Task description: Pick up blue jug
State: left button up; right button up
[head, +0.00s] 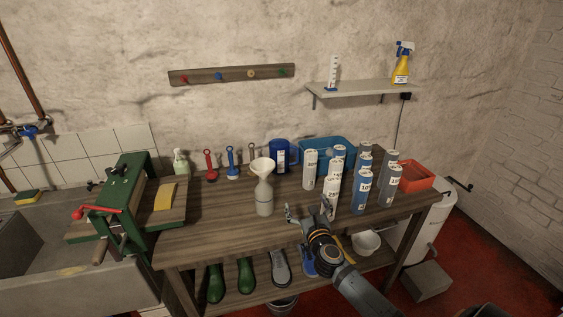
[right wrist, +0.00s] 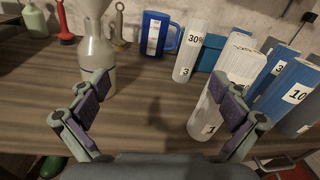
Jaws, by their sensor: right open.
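The blue jug (head: 280,156) stands upright at the back of the wooden table, between a funnel-topped bottle and the white cylinders. In the right wrist view the blue jug (right wrist: 158,33) is at the top centre, with a white label and its handle on the right. My right gripper (head: 309,212) is over the front part of the table, short of the jug. In the right wrist view my right gripper (right wrist: 162,100) has its fingers wide apart, with nothing between them but bare tabletop behind. My left gripper is not in view.
A grey bottle with a funnel (head: 264,190) stands left of my right gripper. Several labelled cylinders (head: 331,198) stand close on its right. A blue bin (head: 318,143) and a red bin (head: 417,178) are farther right. The wooden tabletop (head: 225,228) is clear at the front left.

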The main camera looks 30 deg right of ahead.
aim_at(279, 149)
jog(key=i+l, duration=0.25)
jog(key=i, duration=0.2)
jog(key=i+l, duration=0.25)
jog(key=i, duration=0.25)
